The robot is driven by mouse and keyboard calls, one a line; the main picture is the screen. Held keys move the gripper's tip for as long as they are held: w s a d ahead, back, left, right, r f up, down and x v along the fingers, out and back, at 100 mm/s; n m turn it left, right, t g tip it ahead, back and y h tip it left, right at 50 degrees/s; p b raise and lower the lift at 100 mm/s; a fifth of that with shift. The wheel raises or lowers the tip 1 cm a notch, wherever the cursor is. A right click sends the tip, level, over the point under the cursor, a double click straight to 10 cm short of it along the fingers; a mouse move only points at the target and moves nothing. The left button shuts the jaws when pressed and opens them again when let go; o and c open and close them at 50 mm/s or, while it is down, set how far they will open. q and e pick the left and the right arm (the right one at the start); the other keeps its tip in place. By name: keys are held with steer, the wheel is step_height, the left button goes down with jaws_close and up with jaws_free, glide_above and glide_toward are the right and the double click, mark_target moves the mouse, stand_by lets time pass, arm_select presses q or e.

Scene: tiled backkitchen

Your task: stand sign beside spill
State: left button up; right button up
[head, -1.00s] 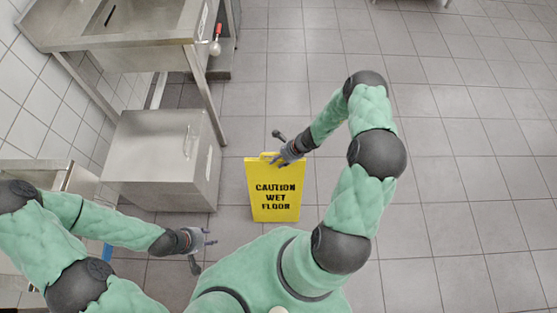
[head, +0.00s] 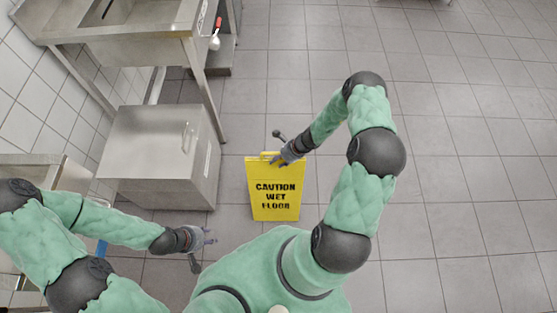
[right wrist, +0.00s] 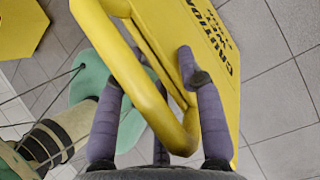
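The yellow caution wet floor sign (head: 275,205) hangs or stands upright in front of me in the head view, text facing me. My right gripper (head: 283,158) is at its top edge. In the right wrist view the fingers close around the sign's yellow loop handle (right wrist: 135,65), with the lettered panel (right wrist: 225,30) beyond. Whether its lower edge touches the floor is unclear. My left gripper (head: 205,250) is empty, fingers spread, left of the sign. I cannot make out a spill in these views.
A steel box cabinet (head: 155,160) stands left of the sign, with a steel sink table (head: 130,55) behind it. Another steel unit (head: 50,175) is at the left edge. The tiled floor (head: 460,150) to the right is clear.

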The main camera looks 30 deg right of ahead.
steer(key=o, duration=0.3)
steer(key=shift+r, duration=0.25)
steer(key=p+v, duration=0.5)
steer(key=v, duration=0.7)
steer(key=s+a+n+g, duration=0.1)
steer(key=s+a+n, duration=0.3)
steer(key=a+n, duration=0.3)
steer(key=s+a+n+g, duration=0.1)
steer(key=s+a+n, duration=0.3)
steer(key=a+n, duration=0.4)
steer(key=s+a+r+n+g+h, duration=0.1)
steer(key=s+a+n, duration=0.2)
steer(key=a+n, duration=0.5)
steer(key=shift+s+a, duration=0.4)
steer(key=shift+a, duration=0.15)
